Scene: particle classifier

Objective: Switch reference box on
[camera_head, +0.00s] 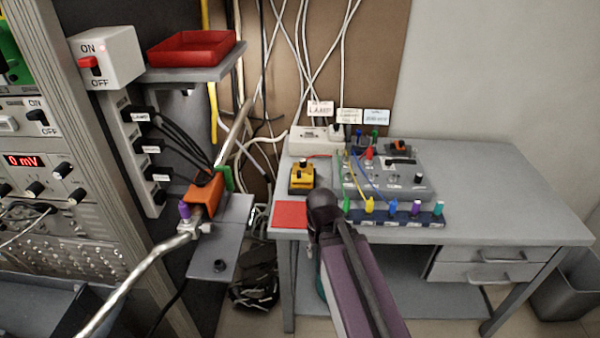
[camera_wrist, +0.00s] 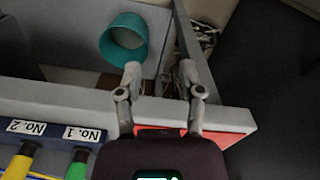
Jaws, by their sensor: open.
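I cannot tell for sure which box is the reference box. A grey box (camera_head: 395,178) with knobs, a black panel and coloured leads stands on the table. A small yellow box (camera_head: 302,177) with a black knob stands left of it. A white box (camera_head: 106,58) with a red switch marked ON and OFF is at the upper left. My gripper (camera_wrist: 160,69) is open and empty in the wrist view, its fingers reaching past the table's front edge, near a red square (camera_wrist: 205,140). In the head view my arm hides the fingers. Nothing is between them.
A blue rack (camera_head: 395,218) with coloured plugs lies along the table's (camera_head: 490,195) front. A red tray (camera_head: 192,47) sits on a shelf at upper left. Cables hang behind. A teal cylinder (camera_wrist: 124,40) is below the table edge. The table's right side is clear.

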